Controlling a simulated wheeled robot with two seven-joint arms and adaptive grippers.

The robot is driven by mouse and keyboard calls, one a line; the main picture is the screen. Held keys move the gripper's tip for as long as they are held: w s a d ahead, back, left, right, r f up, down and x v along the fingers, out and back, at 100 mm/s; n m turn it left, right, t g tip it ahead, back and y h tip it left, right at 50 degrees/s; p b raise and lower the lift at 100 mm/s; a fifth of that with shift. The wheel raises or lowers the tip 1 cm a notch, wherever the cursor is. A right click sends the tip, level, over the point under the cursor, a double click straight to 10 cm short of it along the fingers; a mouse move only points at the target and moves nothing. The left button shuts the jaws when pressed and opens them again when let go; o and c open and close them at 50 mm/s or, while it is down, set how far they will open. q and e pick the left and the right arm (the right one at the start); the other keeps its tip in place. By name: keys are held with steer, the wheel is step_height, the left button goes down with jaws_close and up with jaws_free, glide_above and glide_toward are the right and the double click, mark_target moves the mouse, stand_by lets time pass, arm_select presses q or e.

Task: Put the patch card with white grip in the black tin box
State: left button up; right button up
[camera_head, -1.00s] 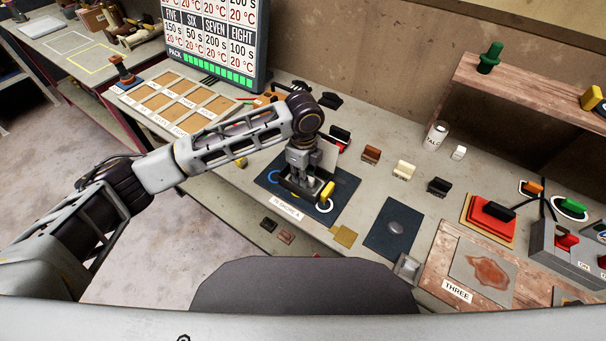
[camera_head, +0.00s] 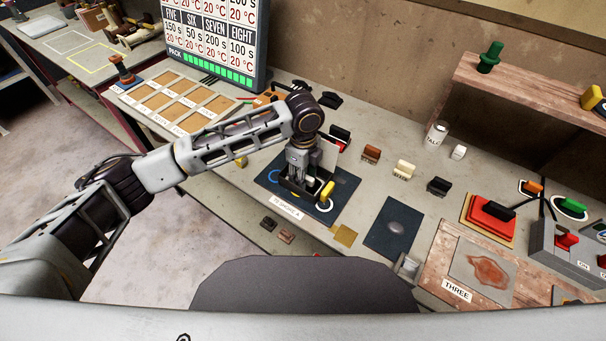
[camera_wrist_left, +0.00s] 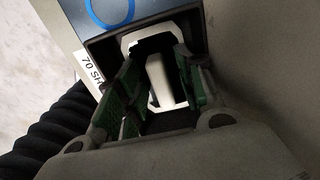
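The black tin box (camera_head: 291,188) stands on a dark blue mat labelled "70 SHORE A". My left gripper (camera_head: 302,180) reaches down over it. A small white piece (camera_head: 311,183) shows at the box, beside the yellow grip (camera_head: 327,190). In the left wrist view my left gripper (camera_wrist_left: 158,88) has its green-padded fingers apart, with a white grip (camera_wrist_left: 157,78) between them.
Cards with brown (camera_head: 371,153), cream (camera_head: 404,169) and black (camera_head: 438,186) grips stand in a row to the right. A white panel (camera_head: 329,155) stands behind my left gripper.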

arm_select(q)
steer(key=shift+r, duration=0.6)
step_height(320, 180, up, 11)
arm_select(e)
steer(key=shift+s+a, duration=0.1)
arm_select(q)
steer(key=shift+f, duration=0.1)
stand_by(0.4)
arm_select(e)
steer(key=shift+w+r, duration=0.1)
steer(key=shift+w, duration=0.85)
steer(key=shift+s, duration=0.1)
